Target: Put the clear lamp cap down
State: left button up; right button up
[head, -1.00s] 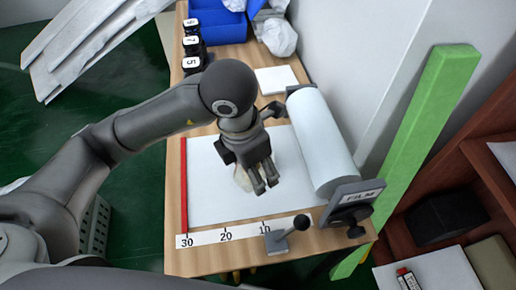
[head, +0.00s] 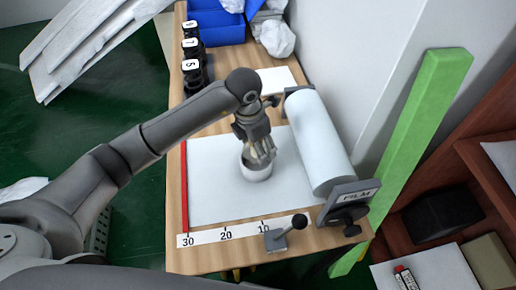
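A pale, round, cup-like piece, which looks like the clear lamp cap (head: 257,174), stands upright on the white sheet (head: 215,195) of the wooden table. My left gripper (head: 262,155) points down at its top, with the fingertips at or inside the rim. The fingers overlap the cap's upper part, so I cannot tell whether they grip its wall or are apart from it. My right gripper is not in view.
A white film roll (head: 318,142) lies right of the sheet, with a FILM plate (head: 352,197) at its near end. A ruler strip (head: 235,231) and small lever (head: 287,233) line the front edge. Black numbered items (head: 192,65) and a blue bin (head: 216,27) stand behind.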

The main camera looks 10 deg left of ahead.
pick_arm(q)
notch_tip(320, 180, down, 2)
jog(key=shift+f, duration=0.15)
jog(key=shift+f, duration=0.1)
jog(key=shift+f+b, duration=0.3)
jog(key=shift+f, duration=0.15)
jog(key=shift+s+f, duration=0.15)
jog(key=shift+s, duration=0.05)
jog(key=o, duration=1.1)
jog(key=shift+w+f, duration=0.1)
jog(key=shift+f, duration=0.05)
jog(key=shift+c, duration=0.2)
jog(key=shift+r, duration=0.2)
